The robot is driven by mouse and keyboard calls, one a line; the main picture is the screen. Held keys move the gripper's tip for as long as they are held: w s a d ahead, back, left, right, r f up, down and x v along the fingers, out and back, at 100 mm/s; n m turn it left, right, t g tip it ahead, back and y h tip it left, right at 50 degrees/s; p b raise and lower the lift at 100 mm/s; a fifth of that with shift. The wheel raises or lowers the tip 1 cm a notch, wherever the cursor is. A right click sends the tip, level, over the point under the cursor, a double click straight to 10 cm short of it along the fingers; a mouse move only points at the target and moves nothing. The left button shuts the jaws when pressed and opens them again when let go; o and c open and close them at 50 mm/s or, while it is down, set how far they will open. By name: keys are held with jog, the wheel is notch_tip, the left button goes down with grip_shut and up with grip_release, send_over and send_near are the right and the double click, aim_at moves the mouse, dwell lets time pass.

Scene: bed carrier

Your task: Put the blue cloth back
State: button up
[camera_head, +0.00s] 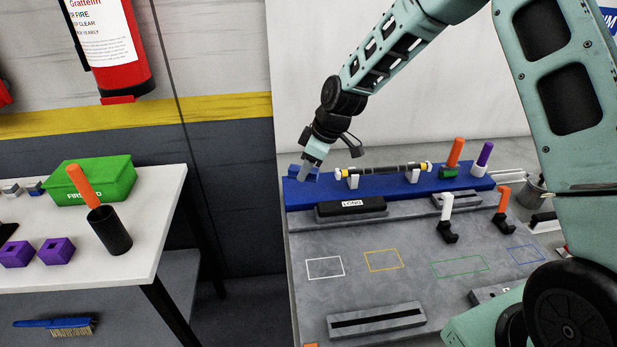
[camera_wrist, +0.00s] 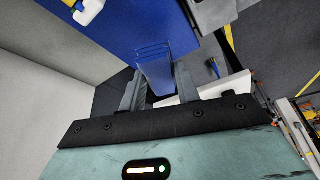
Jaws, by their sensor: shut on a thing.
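The blue cloth (camera_wrist: 155,70) shows in the wrist view as a folded blue piece between the two fingers of my gripper (camera_wrist: 160,82). In the head view my gripper (camera_head: 305,171) points down at the left end of the long blue ledge (camera_head: 318,194). My gripper is shut on the cloth. A small blue patch of the cloth (camera_head: 296,169) shows beside the fingers in the head view. The cloth is at or just above the ledge; I cannot tell whether it touches it.
Right of my gripper, a dark rod (camera_head: 390,168) lies on white supports on the ledge. Orange (camera_head: 456,151) and purple (camera_head: 485,154) upright handles stand farther right. A black box marked LONG (camera_head: 350,206) is in front. A side table (camera_head: 150,215) stands left, across a gap.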

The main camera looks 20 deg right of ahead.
aim_at(307, 191)
jog(key=shift+f+p, duration=0.45)
jog(key=shift+f, duration=1.7)
jog(key=shift+f, duration=0.2)
jog(key=o, duration=0.9)
jog(key=shift+o, duration=0.2)
jog(key=shift+r, duration=0.2)
